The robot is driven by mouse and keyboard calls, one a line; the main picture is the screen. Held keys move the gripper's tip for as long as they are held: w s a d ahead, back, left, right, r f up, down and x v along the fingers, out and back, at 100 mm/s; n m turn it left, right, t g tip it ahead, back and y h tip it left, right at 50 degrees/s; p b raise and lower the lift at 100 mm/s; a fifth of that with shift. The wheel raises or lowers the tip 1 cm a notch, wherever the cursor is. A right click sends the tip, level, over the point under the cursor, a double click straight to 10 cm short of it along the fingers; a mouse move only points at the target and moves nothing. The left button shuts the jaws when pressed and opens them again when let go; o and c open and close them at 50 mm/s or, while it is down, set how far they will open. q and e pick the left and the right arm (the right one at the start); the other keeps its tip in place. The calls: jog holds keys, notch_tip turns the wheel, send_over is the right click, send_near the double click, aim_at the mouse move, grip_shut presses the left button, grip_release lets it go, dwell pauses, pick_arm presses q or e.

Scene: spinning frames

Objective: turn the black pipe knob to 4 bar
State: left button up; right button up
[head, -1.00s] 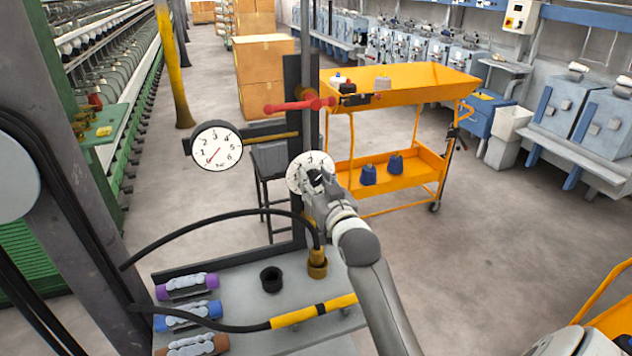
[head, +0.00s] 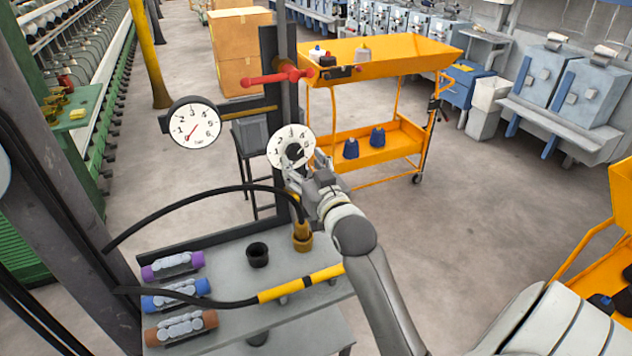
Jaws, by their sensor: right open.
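The black knob (head: 293,152) sits in the middle of a round white numbered dial (head: 276,150) on the dark upright post. My right gripper (head: 304,168) is open at the dial's lower right, with its fingers close to the knob. I cannot tell whether they touch it. The fingers and wrist hide part of the dial and its lower numbers. A white round gauge (head: 194,123) with a red needle hangs to the left of the post. Its needle points to the lower left, near the low end of the scale. My left gripper is not in view.
A red lever (head: 275,78) crosses the post above the dial. A black hose (head: 190,205) arcs to a brass fitting (head: 302,236) below. A grey bench (head: 225,290) holds purple, blue and brown bobbins. An orange cart (head: 400,50) stands behind, right.

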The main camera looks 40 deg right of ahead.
jog(key=v, duration=0.7)
jog(key=shift+s, duration=0.4)
jog(key=shift+a, duration=0.1)
